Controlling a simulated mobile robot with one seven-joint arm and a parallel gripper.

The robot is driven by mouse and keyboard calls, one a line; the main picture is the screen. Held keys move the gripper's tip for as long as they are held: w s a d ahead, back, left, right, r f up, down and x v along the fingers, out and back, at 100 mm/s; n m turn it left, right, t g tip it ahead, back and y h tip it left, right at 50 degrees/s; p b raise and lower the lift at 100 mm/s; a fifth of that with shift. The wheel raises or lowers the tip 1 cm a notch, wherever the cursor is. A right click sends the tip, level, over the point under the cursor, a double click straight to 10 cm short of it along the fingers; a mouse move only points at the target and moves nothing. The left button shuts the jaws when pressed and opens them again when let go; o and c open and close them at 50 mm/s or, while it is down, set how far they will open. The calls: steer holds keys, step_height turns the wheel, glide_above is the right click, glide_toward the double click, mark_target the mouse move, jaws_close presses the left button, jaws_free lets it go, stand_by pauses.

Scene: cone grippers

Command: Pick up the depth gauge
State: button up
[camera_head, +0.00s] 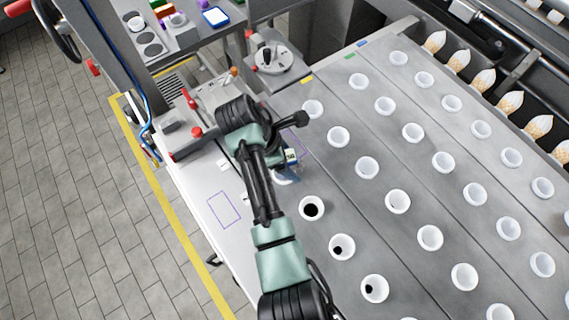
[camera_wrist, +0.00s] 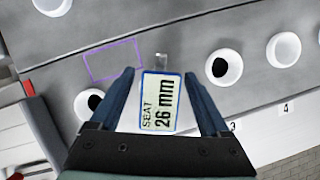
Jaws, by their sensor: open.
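The depth gauge (camera_wrist: 160,102) shows in the wrist view as a blue-framed pale display reading "SEAT 26 mm", with a small grey tip (camera_wrist: 161,60) beyond it. It lies between the two blue fingers of my gripper (camera_wrist: 158,76). The fingers are apart, with a visible gap on each side of the display. In the head view the gauge's display (camera_head: 291,155) shows small beside my gripper (camera_head: 288,168), partly hidden by my arm. Whether the gauge rests on the deck or is raised is hard to tell.
White-rimmed cups (camera_head: 367,168) stand in rows on the grey deck (camera_head: 330,185); several near ones have dark holes. A purple outline (camera_wrist: 114,60) marks the deck beside the gauge. Another outline (camera_head: 223,209) is on the white panel. Cones (camera_head: 483,82) line the far right.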

steer(key=shift+f, duration=0.15)
jaws_close()
stand_by(0.4)
steer(key=shift+r, duration=0.2)
step_height(320, 180, up, 7)
steer(key=shift+w+b, duration=0.15)
steer(key=shift+b, duration=0.25)
step_height(320, 180, up, 11)
steer(key=p, duration=0.8)
steer(key=shift+p, duration=0.4)
